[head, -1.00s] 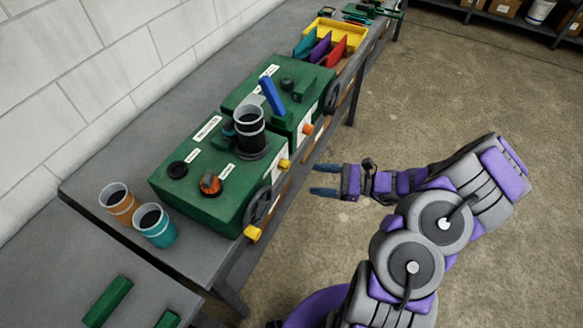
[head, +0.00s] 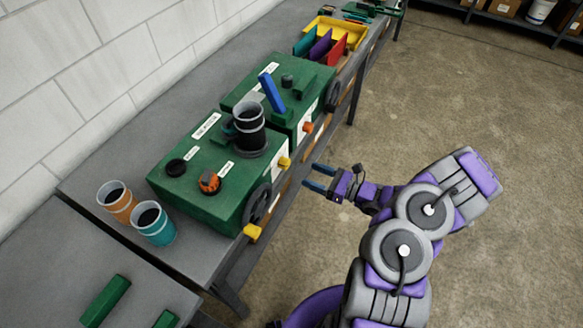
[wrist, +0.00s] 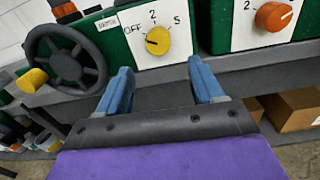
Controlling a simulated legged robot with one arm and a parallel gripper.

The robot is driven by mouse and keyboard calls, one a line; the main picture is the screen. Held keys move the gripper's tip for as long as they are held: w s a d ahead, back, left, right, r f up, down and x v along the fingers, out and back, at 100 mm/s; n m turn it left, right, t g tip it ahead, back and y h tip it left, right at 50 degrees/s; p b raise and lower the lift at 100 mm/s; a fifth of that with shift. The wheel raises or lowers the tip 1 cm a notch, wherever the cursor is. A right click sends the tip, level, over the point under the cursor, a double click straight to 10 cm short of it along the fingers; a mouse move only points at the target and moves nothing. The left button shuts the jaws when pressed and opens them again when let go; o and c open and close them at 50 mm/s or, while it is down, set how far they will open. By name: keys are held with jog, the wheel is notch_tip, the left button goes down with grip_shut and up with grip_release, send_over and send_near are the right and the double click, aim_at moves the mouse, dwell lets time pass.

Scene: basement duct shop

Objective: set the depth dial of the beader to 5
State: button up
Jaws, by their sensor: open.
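Two green machines stand end to end on the bench. The near one (head: 205,150) has a yellow dial (head: 284,163) on its front; in the wrist view the dial (wrist: 157,40) is marked OFF, 2 and 5, and its dark pointer lies left, towards OFF. The far machine (head: 300,78) has an orange dial (head: 308,126), cut off at the top right of the wrist view (wrist: 273,16). The name plates are too small to read, so I cannot tell which machine is the beader. My gripper (head: 313,177) is open and empty, in front of the near machine and apart from the yellow dial.
A handwheel (wrist: 68,60) with a yellow handle (wrist: 33,80) sits left of the yellow dial. A black mug (head: 250,130) and an orange-black knob (head: 209,182) are on the near machine's top. Orange (head: 117,203) and teal (head: 154,226) cups stand left. The floor to the right is clear.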

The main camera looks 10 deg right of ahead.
aim_at(288, 165)
jog(key=b+x, duration=0.1)
jog(key=x, duration=0.7)
jog(key=shift+w+a, duration=0.2)
jog(key=shift+c, duration=0.3)
jog(key=c, duration=1)
jog(key=shift+r, duration=0.1)
